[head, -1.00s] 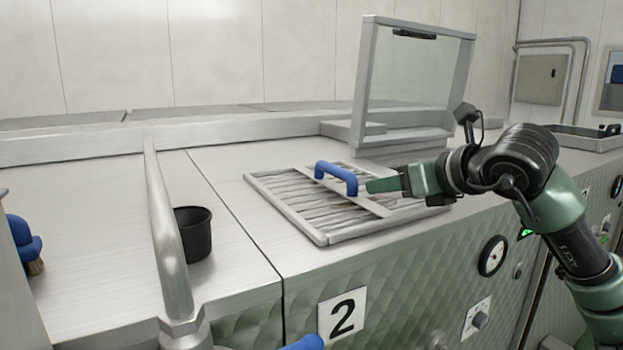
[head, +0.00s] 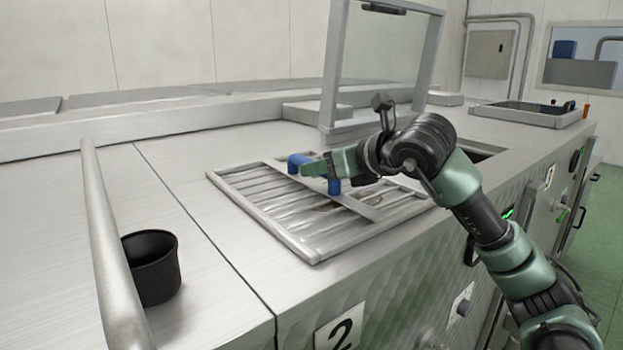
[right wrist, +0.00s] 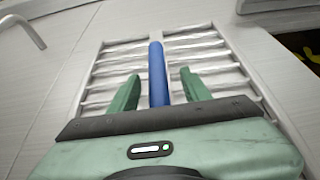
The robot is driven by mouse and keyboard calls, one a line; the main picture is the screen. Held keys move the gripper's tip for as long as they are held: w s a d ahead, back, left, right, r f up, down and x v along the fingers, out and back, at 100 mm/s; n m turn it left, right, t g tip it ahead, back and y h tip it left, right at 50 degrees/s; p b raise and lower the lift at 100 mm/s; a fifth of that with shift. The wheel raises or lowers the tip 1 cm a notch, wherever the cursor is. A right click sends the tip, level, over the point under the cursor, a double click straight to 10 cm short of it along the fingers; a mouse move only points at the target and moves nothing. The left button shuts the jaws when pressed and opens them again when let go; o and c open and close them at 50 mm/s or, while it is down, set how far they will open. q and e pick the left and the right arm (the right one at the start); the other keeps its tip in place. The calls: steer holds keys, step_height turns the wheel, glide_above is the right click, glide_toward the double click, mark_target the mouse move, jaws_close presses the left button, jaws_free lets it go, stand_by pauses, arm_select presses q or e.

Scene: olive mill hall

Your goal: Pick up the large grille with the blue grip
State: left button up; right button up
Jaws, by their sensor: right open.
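The large grille (head: 281,219) is a flat metal frame with slats, lying on the steel machine top. Its blue grip (head: 334,186) is an arched handle on the grille's middle bar. My right gripper (head: 312,168) is at the blue grip and partly hides it in the head view. In the right wrist view the blue grip (right wrist: 157,75) runs between the two green fingers of the open right gripper (right wrist: 156,88), with a gap to each finger. The grille (right wrist: 106,67) lies beneath. My left gripper is not in view.
A raised clear guard (head: 376,65) in a metal frame stands behind the grille. A dark opening (head: 466,152) shows to its right. A black cup (head: 152,267) and a metal rail (head: 108,240) are at the left. A tray (head: 529,114) lies at the far right.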

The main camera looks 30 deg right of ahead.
steer(key=p+x, duration=0.1)
steer(key=x, duration=0.2)
steer(key=shift+w+a+f, duration=0.1)
steer(key=shift+w+a, duration=0.05)
steer(key=shift+w, duration=0.25)
steer(key=shift+s, duration=0.1)
jaws_close()
stand_by(0.9)
steer(key=shift+r, duration=0.3)
steer(key=shift+f, duration=0.1)
